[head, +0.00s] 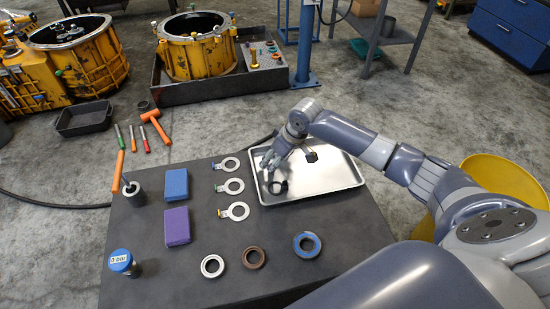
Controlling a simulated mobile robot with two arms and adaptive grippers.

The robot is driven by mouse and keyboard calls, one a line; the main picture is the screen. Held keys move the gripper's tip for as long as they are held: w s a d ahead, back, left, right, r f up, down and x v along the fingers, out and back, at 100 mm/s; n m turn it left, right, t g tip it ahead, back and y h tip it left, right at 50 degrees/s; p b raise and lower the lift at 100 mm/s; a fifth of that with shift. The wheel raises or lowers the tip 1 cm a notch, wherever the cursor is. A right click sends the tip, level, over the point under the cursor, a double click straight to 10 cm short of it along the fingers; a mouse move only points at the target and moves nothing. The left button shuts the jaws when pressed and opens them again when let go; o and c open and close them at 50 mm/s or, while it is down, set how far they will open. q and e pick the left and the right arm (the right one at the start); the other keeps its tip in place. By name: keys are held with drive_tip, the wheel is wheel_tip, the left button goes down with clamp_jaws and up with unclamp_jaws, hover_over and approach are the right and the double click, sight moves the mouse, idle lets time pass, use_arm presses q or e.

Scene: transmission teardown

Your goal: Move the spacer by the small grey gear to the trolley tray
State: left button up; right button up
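The silver trolley tray (335,179) lies on the right part of the dark table top. My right arm reaches in from the right, and my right gripper (268,168) points down over the tray's left part. A dark ring (278,187) is in the tray area just below the fingertips; whether they touch it I cannot tell. A small black piece (311,156) shows by the tray's far side. A white ring (212,266), a brown ring (255,257) and a blue ring (307,244) lie along the table's front. I cannot make out a small grey gear. My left gripper is out of view.
Several tabbed flat rings (230,187) lie left of the tray. A blue block (176,184), a purple block (176,226), a dark cup (134,194) and a blue-capped container (122,262) stand further left. Yellow housings (195,48) and a bin (84,118) are on the floor.

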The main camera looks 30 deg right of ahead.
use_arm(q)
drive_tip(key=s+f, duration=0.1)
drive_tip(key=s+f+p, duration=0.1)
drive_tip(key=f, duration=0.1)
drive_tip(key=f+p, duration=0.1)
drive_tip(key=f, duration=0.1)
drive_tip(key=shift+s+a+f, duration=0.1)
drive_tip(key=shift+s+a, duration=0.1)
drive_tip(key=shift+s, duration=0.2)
use_arm(e)
drive_tip(key=v, duration=0.8)
drive_tip(key=shift+w, duration=0.25)
